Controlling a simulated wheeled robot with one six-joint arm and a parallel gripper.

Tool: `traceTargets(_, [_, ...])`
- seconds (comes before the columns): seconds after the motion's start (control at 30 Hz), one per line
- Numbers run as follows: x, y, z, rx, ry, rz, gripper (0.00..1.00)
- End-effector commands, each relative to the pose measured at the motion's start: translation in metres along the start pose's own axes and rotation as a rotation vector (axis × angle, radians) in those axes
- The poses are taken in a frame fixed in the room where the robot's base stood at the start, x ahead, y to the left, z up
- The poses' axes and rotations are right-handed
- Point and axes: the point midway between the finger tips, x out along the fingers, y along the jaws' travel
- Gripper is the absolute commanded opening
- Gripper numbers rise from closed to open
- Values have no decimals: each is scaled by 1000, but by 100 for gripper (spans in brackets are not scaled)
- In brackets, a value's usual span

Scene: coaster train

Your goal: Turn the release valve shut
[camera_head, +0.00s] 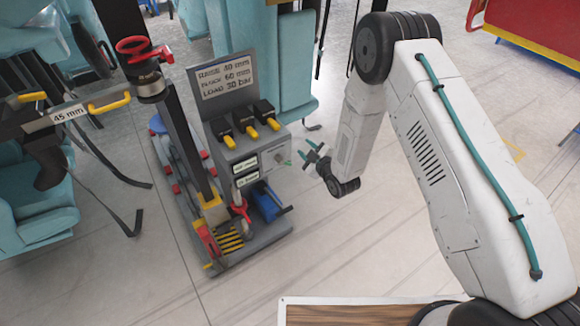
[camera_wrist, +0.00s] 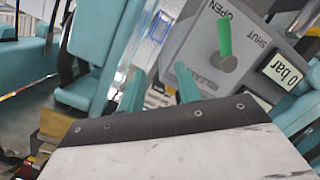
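The release valve (camera_wrist: 224,62) is a round knob with a green lever on the grey panel in the wrist view. The lever points up in that picture, towards the word OPEN; the word SHUT stands to its right. In the head view the valve (camera_head: 280,157) is small, on the front of the grey control box (camera_head: 235,165). My gripper (camera_head: 312,155) is just right of it, apart from it. In the wrist view its teal fingers (camera_wrist: 160,88) are spread with nothing between them, left of and below the lever.
A label reading 0 bar (camera_wrist: 287,68) is beside the valve. The box also carries yellow-tipped levers (camera_head: 253,132), a sign (camera_head: 224,77) and a blue part (camera_head: 268,205). Floor right of the box is clear.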

Motion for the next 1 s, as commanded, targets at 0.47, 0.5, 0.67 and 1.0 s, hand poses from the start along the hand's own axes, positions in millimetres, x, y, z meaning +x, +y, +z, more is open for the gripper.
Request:
traceTargets(0.47, [-28,-98,37,-63,204,85,34])
traceTargets(0.5, [-24,-98,36,-64,206,87,34])
traceTargets(0.67, [0,-96,30,-63,205,86,34])
traceTargets(1.0, [40,-92,23,-62,203,85,34])
